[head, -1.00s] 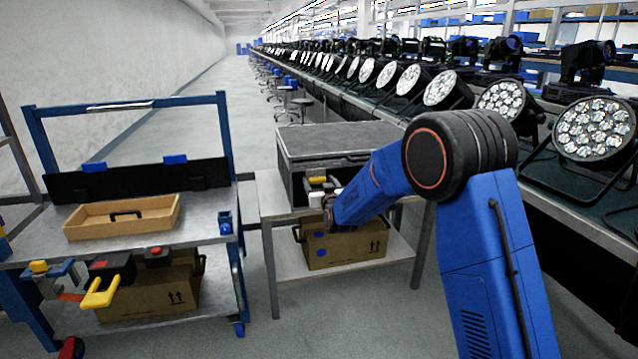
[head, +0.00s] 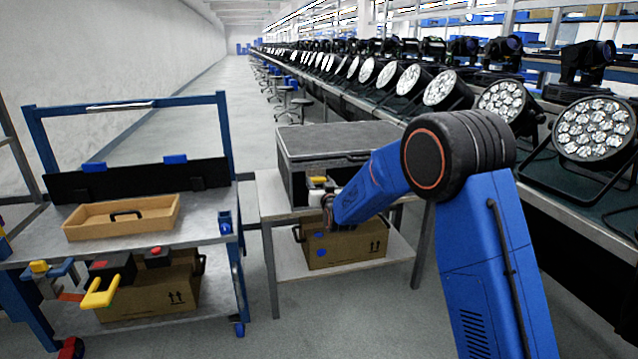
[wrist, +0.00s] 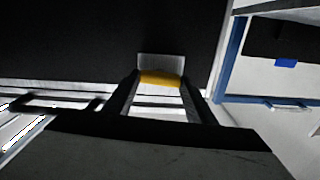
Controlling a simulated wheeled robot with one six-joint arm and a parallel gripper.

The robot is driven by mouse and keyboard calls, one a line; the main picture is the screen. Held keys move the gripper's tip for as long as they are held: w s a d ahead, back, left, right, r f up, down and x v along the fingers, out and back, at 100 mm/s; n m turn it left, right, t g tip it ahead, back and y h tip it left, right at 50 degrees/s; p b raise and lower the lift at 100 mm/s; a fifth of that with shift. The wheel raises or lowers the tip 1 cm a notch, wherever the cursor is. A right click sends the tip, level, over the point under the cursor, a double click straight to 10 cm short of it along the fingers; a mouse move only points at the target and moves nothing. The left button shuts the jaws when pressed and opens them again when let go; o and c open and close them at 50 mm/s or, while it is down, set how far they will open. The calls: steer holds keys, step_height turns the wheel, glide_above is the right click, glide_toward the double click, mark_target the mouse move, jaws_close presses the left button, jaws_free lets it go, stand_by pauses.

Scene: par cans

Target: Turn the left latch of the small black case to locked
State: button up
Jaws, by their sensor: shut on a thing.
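The small black case (head: 290,185), with a grey lid (head: 330,141), stands on a light table beyond my arm. Its left latch (head: 318,179) has a yellow part and shows on the case front, partly covered by my gripper (head: 325,190). In the wrist view the yellow latch (wrist: 160,79) lies crosswise in front of a pale plate (wrist: 160,61) on the dark case wall (wrist: 80,40). My gripper (wrist: 160,88) has one dark finger on each side of the latch and is shut on it. The right part of the case front is hidden behind my arm.
A cardboard box (head: 345,245) sits on the shelf below the case. To the left, a blue-framed cart (head: 200,222) carries a wooden tray (head: 122,217). Par cans (head: 592,128) line the bench on the right. Open floor lies between cart and table.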

steer(key=m, duration=0.4)
steer(key=shift+d, duration=0.1)
steer(key=m, duration=0.4)
steer(key=shift+f+m, duration=0.1)
steer(key=shift+m, duration=0.2)
steer(key=m, duration=0.4)
steer(key=shift+d+f, duration=0.1)
steer(key=shift+f+m, duration=0.1)
steer(key=shift+m, duration=2)
steer(key=o, duration=1)
steer(key=shift+o, duration=0.2)
steer(key=v, duration=1.7)
steer(key=shift+s, duration=0.15)
